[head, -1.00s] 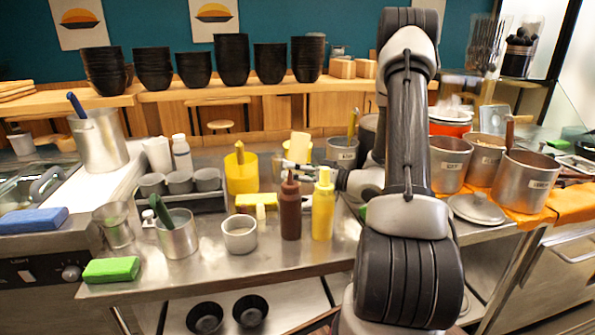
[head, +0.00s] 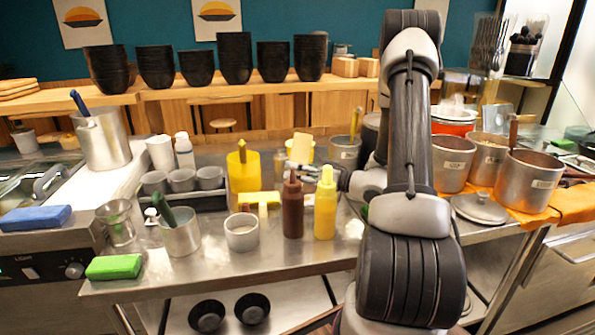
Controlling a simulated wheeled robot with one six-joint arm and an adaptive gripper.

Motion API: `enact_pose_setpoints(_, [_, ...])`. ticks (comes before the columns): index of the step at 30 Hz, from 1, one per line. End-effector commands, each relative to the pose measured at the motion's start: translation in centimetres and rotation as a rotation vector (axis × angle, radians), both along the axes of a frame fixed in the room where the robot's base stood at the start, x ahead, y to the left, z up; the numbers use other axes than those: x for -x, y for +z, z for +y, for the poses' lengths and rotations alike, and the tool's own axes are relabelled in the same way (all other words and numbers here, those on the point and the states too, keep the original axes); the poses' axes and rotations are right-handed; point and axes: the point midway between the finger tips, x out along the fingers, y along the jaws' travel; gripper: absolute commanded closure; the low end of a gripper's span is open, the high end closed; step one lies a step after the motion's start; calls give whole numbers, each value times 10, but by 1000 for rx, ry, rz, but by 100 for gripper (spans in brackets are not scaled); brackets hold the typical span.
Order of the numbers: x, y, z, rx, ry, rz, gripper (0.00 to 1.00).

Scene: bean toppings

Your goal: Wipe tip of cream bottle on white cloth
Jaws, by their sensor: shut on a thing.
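My gripper (head: 330,178) is behind the brown and yellow squeeze bottles on the steel counter, mostly hidden by them. I cannot make out the white cloth with certainty.
The brown bottle (head: 293,208) and yellow bottle (head: 325,205) stand close in front of my gripper. A yellow container (head: 243,174) and a small metal cup (head: 241,232) are to the left. Pots (head: 528,182) stand at the right.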

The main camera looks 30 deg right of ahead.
Motion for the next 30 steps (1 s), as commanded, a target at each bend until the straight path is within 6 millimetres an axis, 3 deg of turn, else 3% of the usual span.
enact_pose_setpoints(30, [0,-7,0,1,0,1,57])
